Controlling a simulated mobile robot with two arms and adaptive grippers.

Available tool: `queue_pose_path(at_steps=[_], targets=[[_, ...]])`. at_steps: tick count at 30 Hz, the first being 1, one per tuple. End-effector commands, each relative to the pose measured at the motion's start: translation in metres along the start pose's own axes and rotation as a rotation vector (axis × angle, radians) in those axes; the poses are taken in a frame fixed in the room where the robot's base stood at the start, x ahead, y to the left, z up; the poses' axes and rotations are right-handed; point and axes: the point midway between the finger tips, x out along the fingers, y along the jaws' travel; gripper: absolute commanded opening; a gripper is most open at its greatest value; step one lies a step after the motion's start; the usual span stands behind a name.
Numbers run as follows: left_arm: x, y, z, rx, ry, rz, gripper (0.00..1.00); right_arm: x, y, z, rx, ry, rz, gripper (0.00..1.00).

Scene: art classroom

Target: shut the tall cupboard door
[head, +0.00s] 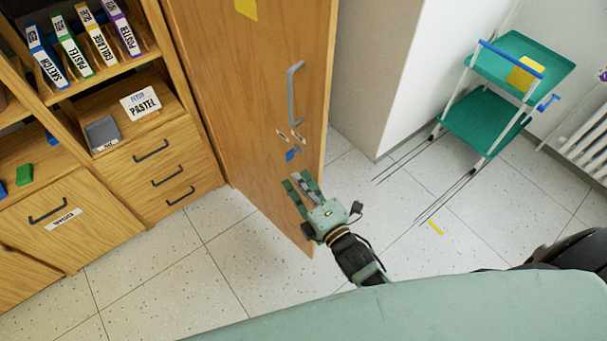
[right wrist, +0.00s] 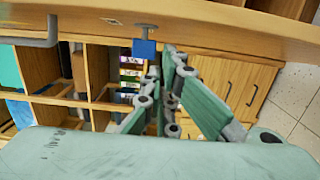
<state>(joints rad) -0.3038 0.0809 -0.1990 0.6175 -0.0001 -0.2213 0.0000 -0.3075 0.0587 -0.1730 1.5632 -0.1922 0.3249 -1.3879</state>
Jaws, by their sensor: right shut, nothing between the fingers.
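The tall wooden cupboard door (head: 235,90) stands open in the head view, its bottom edge jutting out over the floor. It has a grey bar handle (head: 293,95) and, below that, a lock with a blue-tagged key (head: 291,154). My right gripper (head: 299,183) is shut and empty, low in front of the door near its free edge; I cannot tell whether it touches. In the right wrist view the door (right wrist: 215,22) crosses the top, with the handle (right wrist: 52,30) at left and the blue key tag (right wrist: 145,48) near my right gripper (right wrist: 172,62). My left gripper is out of view.
A wooden shelf unit with drawers (head: 165,150) stands left of the door. A grey cabinet or wall side (head: 370,70) is to its right. A teal trolley (head: 485,125) and a radiator (head: 590,145) are at far right.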

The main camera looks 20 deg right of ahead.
Motion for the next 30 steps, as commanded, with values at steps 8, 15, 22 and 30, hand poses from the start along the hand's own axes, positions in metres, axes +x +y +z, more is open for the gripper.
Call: queue_pose_path(at_steps=[8,15,22,30], targets=[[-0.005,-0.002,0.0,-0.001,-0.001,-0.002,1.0,0.004,0.001,0.016,0.002,0.001,0.001,0.0],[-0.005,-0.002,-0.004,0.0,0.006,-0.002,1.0,0.004,0.0,0.016,0.002,0.001,0.001,0.0],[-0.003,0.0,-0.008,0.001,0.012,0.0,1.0,0.006,-0.001,0.022,-0.001,0.014,0.004,0.0],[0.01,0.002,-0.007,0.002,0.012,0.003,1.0,0.017,-0.004,0.062,-0.007,0.089,0.011,0.0]])
